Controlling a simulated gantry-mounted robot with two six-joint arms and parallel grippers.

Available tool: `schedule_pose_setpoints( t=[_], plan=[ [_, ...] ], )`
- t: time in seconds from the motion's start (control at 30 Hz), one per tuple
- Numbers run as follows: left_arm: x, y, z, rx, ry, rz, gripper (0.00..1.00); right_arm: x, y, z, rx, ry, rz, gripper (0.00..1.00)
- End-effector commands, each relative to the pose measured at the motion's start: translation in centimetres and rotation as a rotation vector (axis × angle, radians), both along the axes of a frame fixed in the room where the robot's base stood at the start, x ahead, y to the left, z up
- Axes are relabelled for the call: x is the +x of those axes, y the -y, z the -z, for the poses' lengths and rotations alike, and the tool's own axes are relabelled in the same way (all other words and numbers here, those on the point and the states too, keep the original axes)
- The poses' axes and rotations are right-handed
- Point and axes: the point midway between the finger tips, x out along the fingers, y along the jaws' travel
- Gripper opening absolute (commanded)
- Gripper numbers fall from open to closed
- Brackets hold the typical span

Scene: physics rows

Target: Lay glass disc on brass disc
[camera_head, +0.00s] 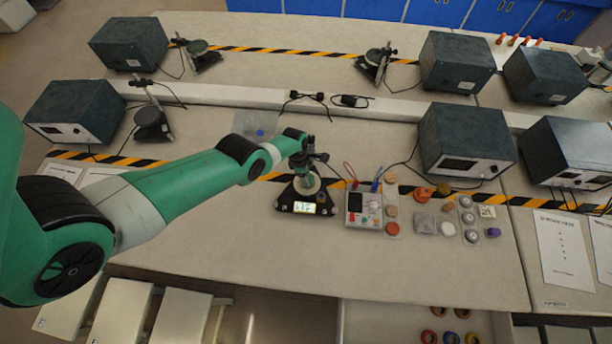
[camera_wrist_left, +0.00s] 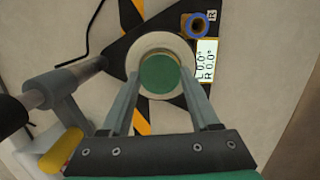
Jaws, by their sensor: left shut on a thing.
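My left gripper (camera_head: 308,182) points down over the dark triangular instrument base (camera_head: 283,203) with a lit display. In the left wrist view its fingertips (camera_wrist_left: 159,77) are shut on the sides of a round green disc (camera_wrist_left: 158,76), which appears to be the glass disc. A tan-brown edge (camera_wrist_left: 177,68) shows beside the green face and may be the brass disc beneath. Both lie over the centre of a pale round plate (camera_wrist_left: 146,45). I cannot tell whether the discs touch. The right gripper is out of view.
A meter box (camera_head: 364,208) with cables stands just right of the instrument. Beside it are small discs (camera_head: 392,228) in a strip and several other small parts.

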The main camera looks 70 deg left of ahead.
Motion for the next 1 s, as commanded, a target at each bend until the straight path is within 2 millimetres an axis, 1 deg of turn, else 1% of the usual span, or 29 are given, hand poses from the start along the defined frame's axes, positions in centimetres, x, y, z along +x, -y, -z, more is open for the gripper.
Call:
schedule_pose_setpoints(
  t=[0.13, 0.17, 0.2, 0.33, 0.37, 0.67, 1.0],
  plan=[
    [0.0, 0.0, 0.2, 0.0, 0.0, 0.0, 0.04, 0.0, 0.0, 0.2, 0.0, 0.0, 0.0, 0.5],
    [0.0, 0.0, 0.2, 0.0, 0.0, 0.0, 0.64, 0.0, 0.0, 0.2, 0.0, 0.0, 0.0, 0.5],
    [0.0, 0.0, 0.2, 0.0, 0.0, 0.0, 0.71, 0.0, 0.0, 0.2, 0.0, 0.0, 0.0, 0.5],
    [0.0, 0.0, 0.2, 0.0, 0.0, 0.0, 0.94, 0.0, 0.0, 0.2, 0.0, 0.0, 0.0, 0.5],
    [0.0, 0.0, 0.2, 0.0, 0.0, 0.0, 0.97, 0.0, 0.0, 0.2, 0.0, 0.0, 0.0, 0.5],
    [0.0, 0.0, 0.0, 0.0, 0.0, 0.0, 0.97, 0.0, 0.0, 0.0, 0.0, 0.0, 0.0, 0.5],
    [0.0, 0.0, -2.7, 0.0, 0.0, 0.0, 0.97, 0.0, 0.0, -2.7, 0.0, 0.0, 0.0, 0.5]
  ],
)
